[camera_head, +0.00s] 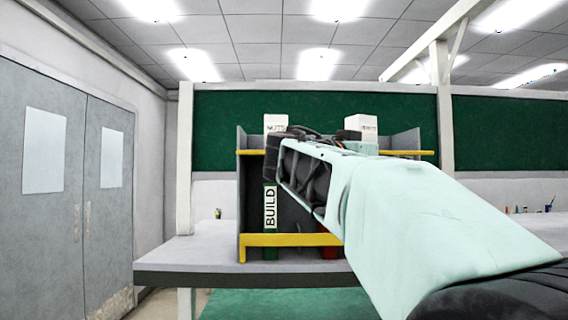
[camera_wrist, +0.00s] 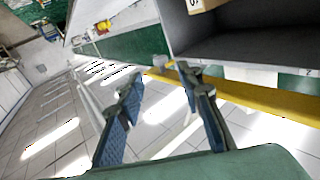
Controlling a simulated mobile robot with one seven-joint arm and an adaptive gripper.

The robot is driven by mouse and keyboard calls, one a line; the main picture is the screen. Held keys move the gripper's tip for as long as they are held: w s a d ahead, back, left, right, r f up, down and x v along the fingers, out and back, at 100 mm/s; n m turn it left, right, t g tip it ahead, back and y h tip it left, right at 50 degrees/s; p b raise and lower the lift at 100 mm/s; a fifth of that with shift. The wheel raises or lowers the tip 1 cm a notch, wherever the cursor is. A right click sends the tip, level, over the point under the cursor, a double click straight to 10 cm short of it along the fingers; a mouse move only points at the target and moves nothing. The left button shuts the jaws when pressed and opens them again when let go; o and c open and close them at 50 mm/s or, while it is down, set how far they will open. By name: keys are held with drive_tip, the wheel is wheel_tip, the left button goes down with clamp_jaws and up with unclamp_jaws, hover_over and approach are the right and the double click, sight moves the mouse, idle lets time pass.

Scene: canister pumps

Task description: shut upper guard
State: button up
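The upper guard (camera_head: 251,152) is a yellow bar at the upper level of a grey rack; my arm hides its middle. A lower yellow bar (camera_head: 290,240) crosses the rack's front below. A yellow bar (camera_wrist: 262,97) in the wrist view runs along a dark grey compartment, its far end close to my fingertips; I cannot tell for sure which bar it is. My gripper (camera_wrist: 160,72) is open, with its two blue-grey fingers apart and nothing clearly held. In the head view my arm reaches in front of the rack, and the fingertips are not clear.
The grey rack (camera_head: 243,190) stands on a bench (camera_head: 190,252). White boxes (camera_head: 276,123) (camera_head: 361,123) stand at its top. A green canister labelled BUILD (camera_head: 270,215) and a partly hidden red one (camera_head: 329,252) stand behind the lower bar. The bench left of the rack is clear.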

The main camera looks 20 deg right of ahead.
drive_tip(key=p+x, duration=0.1)
drive_tip(key=x, duration=0.7)
drive_tip(key=shift+w+d+p, duration=0.1)
drive_tip(key=shift+p, duration=0.3)
clamp_jaws()
